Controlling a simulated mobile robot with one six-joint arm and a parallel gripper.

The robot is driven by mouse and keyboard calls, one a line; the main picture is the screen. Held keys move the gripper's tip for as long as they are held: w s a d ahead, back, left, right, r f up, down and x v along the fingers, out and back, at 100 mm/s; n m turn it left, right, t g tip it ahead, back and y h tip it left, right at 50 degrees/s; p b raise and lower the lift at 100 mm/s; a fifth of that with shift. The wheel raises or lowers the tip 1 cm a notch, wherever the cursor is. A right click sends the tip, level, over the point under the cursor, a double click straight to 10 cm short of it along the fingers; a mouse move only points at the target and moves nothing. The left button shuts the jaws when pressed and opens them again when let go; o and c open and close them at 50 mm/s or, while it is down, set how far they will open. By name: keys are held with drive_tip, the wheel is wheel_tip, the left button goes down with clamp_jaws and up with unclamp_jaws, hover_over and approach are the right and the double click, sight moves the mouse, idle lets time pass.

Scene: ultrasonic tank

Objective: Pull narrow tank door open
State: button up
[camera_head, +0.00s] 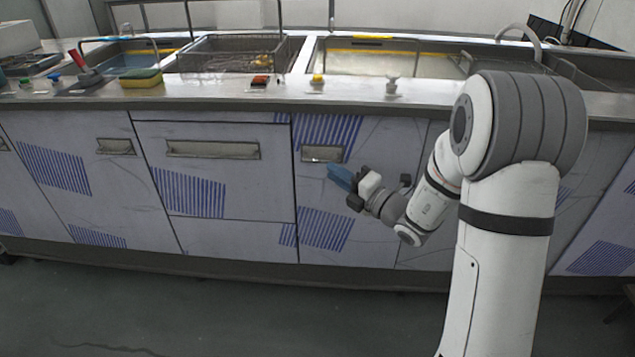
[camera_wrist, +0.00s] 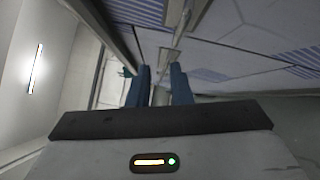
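The narrow tank door (camera_head: 375,215) is a pale panel with blue stripes, right of the wide drawer front, and it looks closed. Its recessed metal handle (camera_head: 322,153) is near its upper left corner. My gripper (camera_head: 338,176) has blue fingers and appears just below and right of that handle in the head view. In the wrist view my gripper (camera_wrist: 159,82) has its two blue fingers apart, with nothing clearly held between them. A metal strip (camera_wrist: 171,52) shows beyond the fingertips; I cannot tell whether it is this door's handle. The gap to the door is unclear.
A wide drawer front with a long handle (camera_head: 212,149) and another handled panel (camera_head: 115,147) lie left. The countertop (camera_head: 210,92) overhangs above, carrying a sponge (camera_head: 141,78) and knobs. The floor (camera_head: 200,310) in front is clear.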

sight(323, 161)
drive_tip(key=w+a+m+b, duration=0.1)
drive_tip(key=w, duration=0.1)
drive_tip(key=w+a+f+m+t+b, duration=0.1)
drive_tip(key=w, duration=0.2)
drive_tip(key=w+a+h+b, duration=0.1)
drive_tip(key=w, duration=0.1)
drive_tip(key=shift+w+a+f+m+t, duration=0.15)
drive_tip(key=shift+w+a+m+t, duration=0.15)
drive_tip(key=shift+a+m+t, duration=0.1)
drive_tip(key=shift+c, duration=0.3)
clamp_jaws()
